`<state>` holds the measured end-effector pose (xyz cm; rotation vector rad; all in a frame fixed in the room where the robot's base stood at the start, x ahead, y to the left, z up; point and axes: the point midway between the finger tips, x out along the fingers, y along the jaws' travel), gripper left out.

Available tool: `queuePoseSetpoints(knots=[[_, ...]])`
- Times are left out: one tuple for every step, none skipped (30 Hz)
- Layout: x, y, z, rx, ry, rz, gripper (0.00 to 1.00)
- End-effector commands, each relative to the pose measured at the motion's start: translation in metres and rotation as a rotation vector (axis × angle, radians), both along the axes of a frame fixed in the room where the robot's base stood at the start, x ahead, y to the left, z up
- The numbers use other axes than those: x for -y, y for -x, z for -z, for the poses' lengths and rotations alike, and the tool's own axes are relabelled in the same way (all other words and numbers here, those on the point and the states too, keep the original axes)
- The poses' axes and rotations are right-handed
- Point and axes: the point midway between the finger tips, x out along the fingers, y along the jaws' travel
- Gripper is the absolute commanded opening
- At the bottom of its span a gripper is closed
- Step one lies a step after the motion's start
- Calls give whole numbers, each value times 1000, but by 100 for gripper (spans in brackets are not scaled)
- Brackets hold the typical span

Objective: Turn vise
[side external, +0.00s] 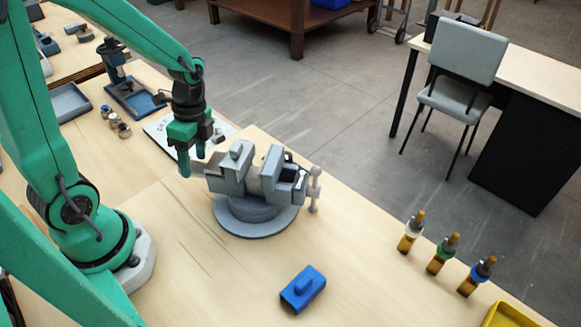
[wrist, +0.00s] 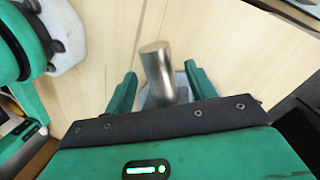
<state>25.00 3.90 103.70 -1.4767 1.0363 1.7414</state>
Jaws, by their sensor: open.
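The grey vise (side external: 258,190) stands on a round swivel base (side external: 254,220) on the wooden bench. Its jaws face up and its T-handle (side external: 314,190) is at the right end. My gripper (side external: 192,164) points down just left of the vise, close to its left end; I cannot tell whether they touch. In the wrist view my gripper (wrist: 158,88) is open, with a green finger on each side. A smooth grey metal cylinder (wrist: 157,70) shows between and beyond the fingers. The fingers appear apart from it, and part of the vise behind it is hidden.
A blue block (side external: 303,288) lies in front of the vise. Several small bottles (side external: 443,253) stand at right near a yellow tray (side external: 508,315). A white sheet (side external: 160,127), small knobs (side external: 115,123) and a grey tray (side external: 70,102) lie behind. The bench front left of the block is clear.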

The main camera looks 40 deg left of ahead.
Motion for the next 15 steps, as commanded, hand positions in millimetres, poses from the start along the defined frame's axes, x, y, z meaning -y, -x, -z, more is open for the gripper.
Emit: queuePoseSetpoints(knots=[[1, 1, 5, -4, 0, 0, 56], [1, 2, 7, -4, 0, 0, 56], [1, 2, 9, -2, 0, 0, 56], [1, 2, 10, -1, 0, 0, 56], [1, 2, 11, -1, 0, 0, 56], [1, 3, 12, -1, 0, 0, 56], [1, 3, 12, -1, 0, 0, 56], [1, 3, 13, -1, 0, 0, 56], [1, 3, 13, 0, -1, 0, 56], [1, 3, 13, 0, -1, 0, 56], [1, 3, 13, 0, -1, 0, 56], [1, 3, 13, 0, -1, 0, 56], [1, 3, 13, -1, -1, -1, 56], [1, 3, 13, -1, -1, -1, 56], [1, 3, 13, -1, -1, -1, 54]])
